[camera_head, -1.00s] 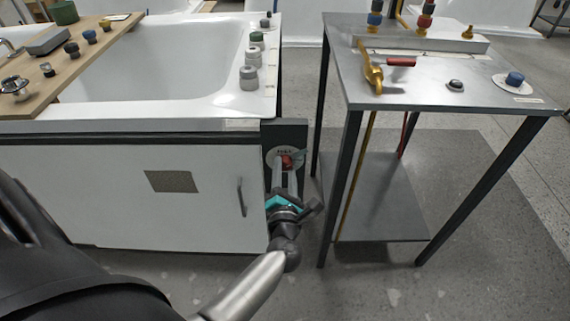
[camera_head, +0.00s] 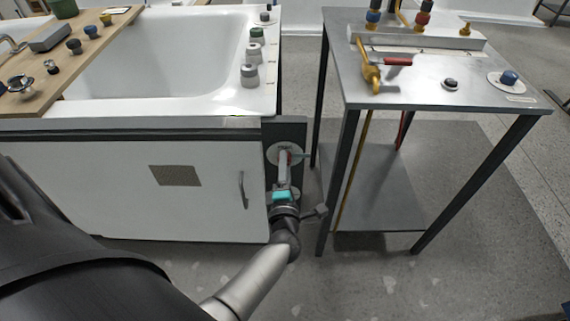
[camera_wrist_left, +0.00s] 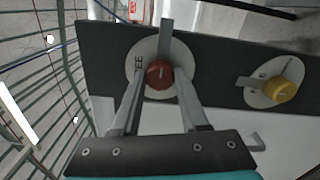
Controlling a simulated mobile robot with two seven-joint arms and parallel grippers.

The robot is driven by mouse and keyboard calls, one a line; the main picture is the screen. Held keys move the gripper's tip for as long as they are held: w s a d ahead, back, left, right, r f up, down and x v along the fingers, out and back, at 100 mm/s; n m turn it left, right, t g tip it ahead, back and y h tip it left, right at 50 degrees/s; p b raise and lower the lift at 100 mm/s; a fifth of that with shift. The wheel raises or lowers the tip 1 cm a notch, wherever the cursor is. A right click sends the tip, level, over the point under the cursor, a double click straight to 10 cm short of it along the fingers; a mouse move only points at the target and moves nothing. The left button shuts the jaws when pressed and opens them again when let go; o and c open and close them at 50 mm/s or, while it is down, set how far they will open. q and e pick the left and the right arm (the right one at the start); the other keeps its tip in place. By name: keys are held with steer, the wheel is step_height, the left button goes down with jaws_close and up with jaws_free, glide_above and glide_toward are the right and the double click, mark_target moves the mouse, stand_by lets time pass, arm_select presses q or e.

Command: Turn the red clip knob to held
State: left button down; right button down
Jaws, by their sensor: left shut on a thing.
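The red clip knob (camera_wrist_left: 159,75) sits on a white round plate (camera_wrist_left: 141,62) on a dark upright panel, with the letters "EE" readable at the plate's left. My left gripper (camera_wrist_left: 160,84) is shut on the knob, one finger on each side in the left wrist view. A short pale mark shows on the knob's face, and a grey tab stands just above it. In the head view my left gripper (camera_head: 285,162) reaches up to the white plate (camera_head: 275,154) and hides most of the knob. My right gripper is not in view.
A yellow knob (camera_wrist_left: 281,89) on its own white plate is beside the red one. A metal side table (camera_head: 435,85) with valves stands close on the right. The white tub front (camera_head: 110,190) with a handle (camera_head: 241,189) is on the left.

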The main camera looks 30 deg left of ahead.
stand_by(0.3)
arm_select(q)
steer(key=shift+c, duration=2.1)
jaws_free()
steer(key=p+v, duration=0.2)
steer(key=v, duration=1.3)
steer(key=shift+d+p, duration=0.15)
steer(key=shift+p, duration=0.2)
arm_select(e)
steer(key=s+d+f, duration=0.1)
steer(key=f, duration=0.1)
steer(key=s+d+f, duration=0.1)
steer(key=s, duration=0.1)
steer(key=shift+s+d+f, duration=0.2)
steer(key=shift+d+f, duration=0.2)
